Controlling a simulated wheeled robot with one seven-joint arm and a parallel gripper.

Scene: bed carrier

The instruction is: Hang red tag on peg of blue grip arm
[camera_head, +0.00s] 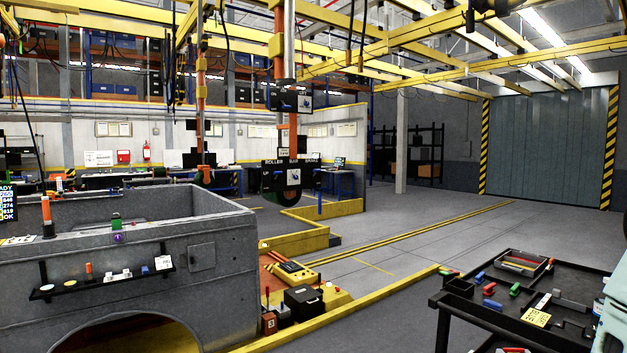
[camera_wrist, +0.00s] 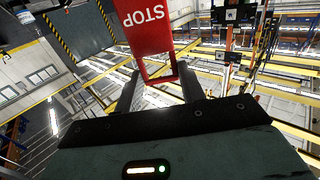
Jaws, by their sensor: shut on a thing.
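The red tag (camera_wrist: 146,22) is in the wrist view, with white STOP lettering that appears upside down. Its narrower end is a red frame-like loop lying between the two dark fingers of my gripper (camera_wrist: 160,84). My gripper is shut on this end, and the tag extends beyond the fingertips toward the top of the picture. The tag and my gripper do not show in the head view. I cannot make out a blue grip arm or its peg for certain in either view.
A grey truck bed (camera_head: 208,236) stands at left. A black cart (camera_head: 461,304) with small parts is at lower right. A hanging orange column carries a black roller-bar-brake panel (camera_head: 290,161) in the middle. The grey floor (camera_head: 420,228) between is mostly clear.

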